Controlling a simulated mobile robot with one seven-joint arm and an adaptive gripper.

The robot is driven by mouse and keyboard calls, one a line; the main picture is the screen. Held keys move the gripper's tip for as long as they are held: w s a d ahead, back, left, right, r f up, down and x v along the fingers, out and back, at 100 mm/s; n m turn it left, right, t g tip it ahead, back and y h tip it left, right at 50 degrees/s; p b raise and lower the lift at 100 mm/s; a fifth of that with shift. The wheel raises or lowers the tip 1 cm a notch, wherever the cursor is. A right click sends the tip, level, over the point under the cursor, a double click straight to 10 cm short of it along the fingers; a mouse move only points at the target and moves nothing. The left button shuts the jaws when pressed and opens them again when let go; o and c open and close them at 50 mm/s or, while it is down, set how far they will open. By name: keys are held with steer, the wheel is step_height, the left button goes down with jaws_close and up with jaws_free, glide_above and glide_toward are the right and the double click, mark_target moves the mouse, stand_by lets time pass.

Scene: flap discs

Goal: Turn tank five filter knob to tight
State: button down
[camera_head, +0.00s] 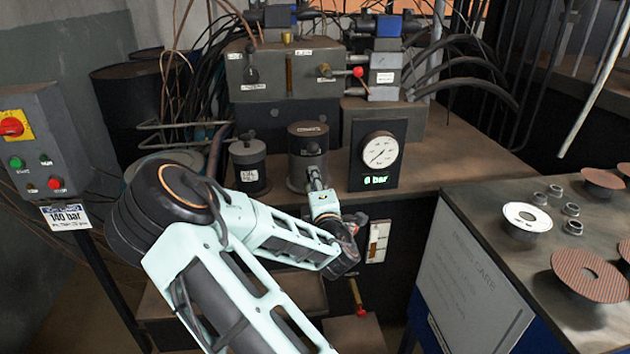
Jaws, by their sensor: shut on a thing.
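A dark upright filter cylinder (299,135) with a small label on its top rim stands at the middle of the bench. My gripper (314,176) reaches in from the front, low against the cylinder. Its jaws look closed on the knob part at the cylinder's front. The fingers hide most of the contact, so the knob's turn angle and any tight mark cannot be read. I cannot make out a tank number.
A smaller labelled canister (249,165) stands close on the left. A gauge (380,150) with a green "0 bar" display stands close on the right. Flap discs (590,274) lie on the right table.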

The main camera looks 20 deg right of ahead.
steer(key=shift+w+r+m, duration=0.1)
steer(key=shift+m, duration=1.4)
steer(key=c, duration=1.6)
jaws_free()
steer(key=s+a, duration=0.1)
steer(key=s, duration=0.6)
steer(key=shift+s+a, duration=0.2)
steer(key=shift+a, duration=0.05)
steer(key=shift+b, duration=0.3)
